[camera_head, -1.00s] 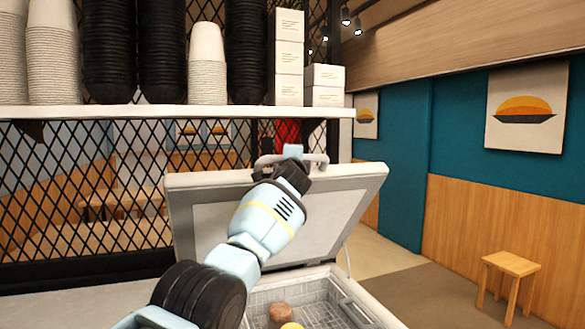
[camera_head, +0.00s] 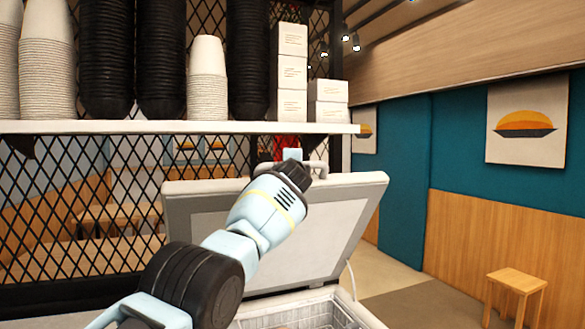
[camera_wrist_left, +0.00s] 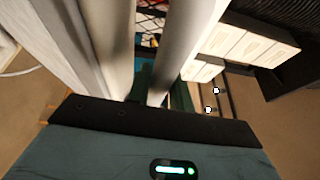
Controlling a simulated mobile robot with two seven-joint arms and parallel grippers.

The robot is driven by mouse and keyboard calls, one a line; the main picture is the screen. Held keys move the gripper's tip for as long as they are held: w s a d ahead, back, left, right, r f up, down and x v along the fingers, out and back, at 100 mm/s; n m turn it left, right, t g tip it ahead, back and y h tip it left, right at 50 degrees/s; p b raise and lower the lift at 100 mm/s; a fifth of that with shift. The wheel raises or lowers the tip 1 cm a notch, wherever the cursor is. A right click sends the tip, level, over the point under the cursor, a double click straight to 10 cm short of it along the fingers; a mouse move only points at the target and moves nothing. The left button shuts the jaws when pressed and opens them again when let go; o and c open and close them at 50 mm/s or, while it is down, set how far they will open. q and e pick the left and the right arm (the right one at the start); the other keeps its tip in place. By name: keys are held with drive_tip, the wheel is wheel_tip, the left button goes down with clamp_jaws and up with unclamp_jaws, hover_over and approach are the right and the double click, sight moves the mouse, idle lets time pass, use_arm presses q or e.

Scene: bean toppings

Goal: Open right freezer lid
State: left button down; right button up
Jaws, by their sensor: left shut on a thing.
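The freezer lid (camera_head: 330,225) stands raised and tilted back in the head view, with its pale inner panel facing me. A grey handle (camera_head: 318,166) shows at its top edge. My left gripper (camera_head: 293,156) is at that handle, shut on it; my own wrist hides most of the grip. In the left wrist view, the gripper's body fills the bottom and pale bars (camera_wrist_left: 172,50) run up close in front of it. The open freezer (camera_head: 330,308) shows below the lid, with a wire basket inside. My right gripper is not in view.
A white shelf (camera_head: 150,127) with stacked cups and white boxes (camera_head: 292,70) is above and left of the lid. A black mesh screen (camera_head: 60,200) stands behind. A wooden stool (camera_head: 517,283) stands at the right, with open floor around it.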

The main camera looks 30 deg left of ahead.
use_arm(q)
drive_tip(key=shift+f, duration=0.2)
drive_tip(key=c, duration=1.3)
unclamp_jaws()
drive_tip(key=shift+o, duration=0.2)
drive_tip(key=shift+d+r, duration=0.1)
drive_tip(key=shift+d, duration=0.05)
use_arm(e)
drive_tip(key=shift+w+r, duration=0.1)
use_arm(q)
drive_tip(key=p+v, duration=0.3)
drive_tip(key=v, duration=0.4)
drive_tip(key=shift+s, duration=0.4)
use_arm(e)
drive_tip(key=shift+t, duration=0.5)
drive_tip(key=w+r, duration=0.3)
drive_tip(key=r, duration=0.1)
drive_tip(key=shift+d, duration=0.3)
